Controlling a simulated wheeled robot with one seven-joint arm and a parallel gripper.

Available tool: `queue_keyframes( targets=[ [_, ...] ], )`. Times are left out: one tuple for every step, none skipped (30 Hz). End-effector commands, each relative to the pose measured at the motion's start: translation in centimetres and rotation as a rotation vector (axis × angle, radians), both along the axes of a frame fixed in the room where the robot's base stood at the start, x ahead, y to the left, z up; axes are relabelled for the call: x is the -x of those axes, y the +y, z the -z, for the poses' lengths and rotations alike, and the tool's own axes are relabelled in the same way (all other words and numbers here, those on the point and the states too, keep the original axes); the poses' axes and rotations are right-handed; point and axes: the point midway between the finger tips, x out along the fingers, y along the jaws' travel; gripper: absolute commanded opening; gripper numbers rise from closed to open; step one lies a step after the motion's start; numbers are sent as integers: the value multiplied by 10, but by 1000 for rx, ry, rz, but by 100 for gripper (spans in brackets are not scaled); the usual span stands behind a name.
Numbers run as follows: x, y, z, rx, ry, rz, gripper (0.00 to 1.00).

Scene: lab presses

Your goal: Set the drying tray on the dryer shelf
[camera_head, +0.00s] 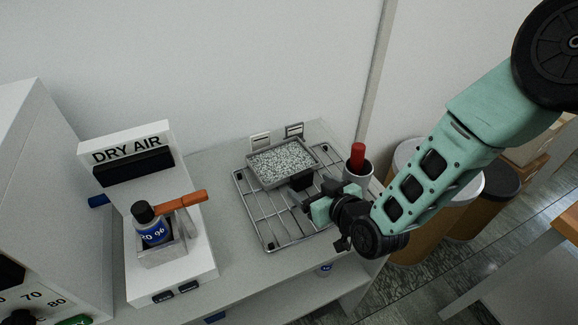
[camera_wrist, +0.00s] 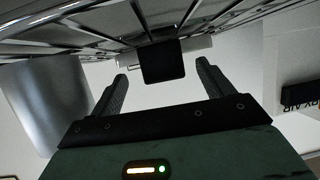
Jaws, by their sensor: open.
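The drying tray (camera_head: 284,161) is a shallow grey metal tray full of pale pellets. It lies over the back part of a wire rack (camera_head: 262,222), which looks like the dryer shelf; the tray looks level. A black block-like handle (camera_head: 301,183) is on the tray's front side. My gripper (camera_head: 307,198) is open just in front of this handle. In the wrist view the handle (camera_wrist: 161,62) shows between the two spread fingers, with a gap on each side. The tray's underside contact with the rack is hidden.
A white DRY AIR unit (camera_head: 126,149) stands left, with a blue bottle (camera_head: 152,231) and an orange handle (camera_head: 181,200). A dark cup (camera_head: 357,171) with a red-topped item stands close right of the rack. Two small clips (camera_head: 293,130) stand behind the tray.

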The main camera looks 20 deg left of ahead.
Motion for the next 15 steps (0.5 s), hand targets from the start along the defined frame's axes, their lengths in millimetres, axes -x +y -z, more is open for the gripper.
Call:
queue_keyframes(
  targets=[
    [-3,7,0,-1,1,0,80],
    [-5,10,2,0,2,-1,80],
    [-7,14,5,1,1,-1,80],
    [-9,18,7,0,0,-1,80],
    [-11,20,9,0,0,-1,80],
    [-14,24,11,-1,-1,0,80],
    [-15,25,12,0,0,-1,80],
    [-16,27,13,1,1,-1,80],
    [-17,28,14,1,1,-1,80],
    [-18,29,15,1,1,-1,80],
    [-18,29,15,1,1,-1,80],
    [-18,29,16,1,1,-1,80],
    [-18,29,16,1,1,-1,80],
    [-18,29,16,1,1,-1,80],
    [-18,29,16,1,1,-1,80]
  ],
)
